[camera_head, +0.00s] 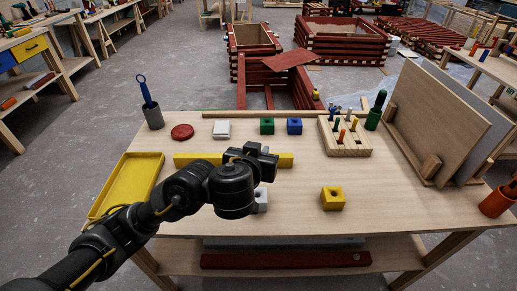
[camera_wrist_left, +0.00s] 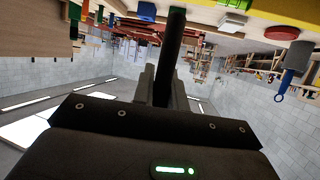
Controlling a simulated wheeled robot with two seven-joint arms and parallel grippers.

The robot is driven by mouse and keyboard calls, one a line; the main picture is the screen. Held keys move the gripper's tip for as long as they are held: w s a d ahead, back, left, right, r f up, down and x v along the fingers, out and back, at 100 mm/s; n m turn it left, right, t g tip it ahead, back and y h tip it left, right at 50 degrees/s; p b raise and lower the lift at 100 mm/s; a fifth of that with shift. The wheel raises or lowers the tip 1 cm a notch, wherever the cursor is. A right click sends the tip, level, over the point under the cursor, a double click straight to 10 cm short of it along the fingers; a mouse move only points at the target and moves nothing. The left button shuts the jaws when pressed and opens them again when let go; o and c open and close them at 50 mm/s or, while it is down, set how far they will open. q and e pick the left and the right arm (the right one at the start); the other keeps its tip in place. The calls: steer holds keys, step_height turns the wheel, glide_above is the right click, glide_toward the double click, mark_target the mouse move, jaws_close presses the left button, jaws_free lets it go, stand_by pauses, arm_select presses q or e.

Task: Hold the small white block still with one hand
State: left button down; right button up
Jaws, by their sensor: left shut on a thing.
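The small white block (camera_head: 261,197) sits on the table below my left wrist, and the wrist hides part of it. My left gripper (camera_head: 266,165) is above the table, over the yellow batten in the picture and apart from the white block as far as I can tell. In the left wrist view, which is upside down, the gripper's fingers (camera_wrist_left: 165,90) are closed around a narrow dark bar (camera_wrist_left: 174,45). What that bar is, I cannot tell. My right gripper does not show.
The yellow batten (camera_head: 190,160) lies mid-table. A yellow tray (camera_head: 101,209) is at left, a yellow block (camera_head: 332,198) at right. A white square (camera_head: 222,129), green block (camera_head: 267,126), blue block (camera_head: 294,126) and wooden peg rack (camera_head: 358,147) stand behind.

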arm_select(q)
steer(key=shift+f, duration=1.8)
